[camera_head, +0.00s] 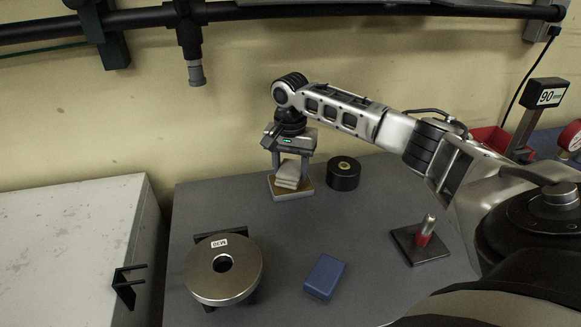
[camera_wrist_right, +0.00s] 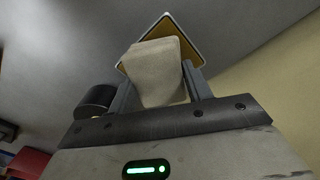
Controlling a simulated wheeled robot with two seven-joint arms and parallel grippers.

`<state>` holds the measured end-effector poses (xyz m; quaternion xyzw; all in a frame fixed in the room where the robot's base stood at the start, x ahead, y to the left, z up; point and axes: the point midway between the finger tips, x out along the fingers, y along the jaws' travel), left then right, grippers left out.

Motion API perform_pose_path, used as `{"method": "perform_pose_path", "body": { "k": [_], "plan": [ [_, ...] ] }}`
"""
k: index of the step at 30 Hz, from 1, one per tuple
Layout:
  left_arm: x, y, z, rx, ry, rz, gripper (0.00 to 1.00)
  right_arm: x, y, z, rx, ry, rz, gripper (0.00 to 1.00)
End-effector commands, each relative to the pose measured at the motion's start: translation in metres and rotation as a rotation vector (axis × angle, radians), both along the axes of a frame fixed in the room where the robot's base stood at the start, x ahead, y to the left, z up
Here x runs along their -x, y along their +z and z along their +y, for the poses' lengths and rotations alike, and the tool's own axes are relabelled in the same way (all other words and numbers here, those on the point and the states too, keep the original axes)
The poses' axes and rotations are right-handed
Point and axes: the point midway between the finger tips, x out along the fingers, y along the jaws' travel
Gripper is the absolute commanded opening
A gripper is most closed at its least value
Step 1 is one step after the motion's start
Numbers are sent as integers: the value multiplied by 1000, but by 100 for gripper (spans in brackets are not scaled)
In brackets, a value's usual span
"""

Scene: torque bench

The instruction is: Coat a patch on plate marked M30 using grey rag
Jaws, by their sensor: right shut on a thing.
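The grey rag (camera_head: 288,172) is a pale folded pad between the fingers of my right gripper (camera_head: 290,179), which is shut on it. The rag also shows between the fingers in the right wrist view (camera_wrist_right: 157,70). It is over a small square tan dish with a pale rim (camera_head: 278,195); I cannot tell whether it touches it. The round metal plate marked M30 (camera_head: 243,270) has a hole in its middle and lies on a dark base at the bench's front left. Its white label is upside down. My right gripper is well behind and right of the plate. My left gripper is not in view.
A black round tin (camera_head: 343,176) stands just right of the dish. A blue block (camera_head: 324,277) lies right of the plate. A red-and-metal peg on a dark base (camera_head: 423,240) stands at the right. Bench between dish and plate is clear.

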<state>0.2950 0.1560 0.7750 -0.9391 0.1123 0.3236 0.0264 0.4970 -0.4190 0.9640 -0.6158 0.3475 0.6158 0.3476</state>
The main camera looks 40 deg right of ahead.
Motion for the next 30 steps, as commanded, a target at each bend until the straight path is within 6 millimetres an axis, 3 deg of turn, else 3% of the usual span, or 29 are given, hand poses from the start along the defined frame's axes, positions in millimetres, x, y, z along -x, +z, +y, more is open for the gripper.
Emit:
{"method": "perform_pose_path", "body": {
  "k": [30],
  "plan": [
    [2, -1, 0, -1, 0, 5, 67, 0, -10, 0, -1, 0, -1, 31]
  ]
}}
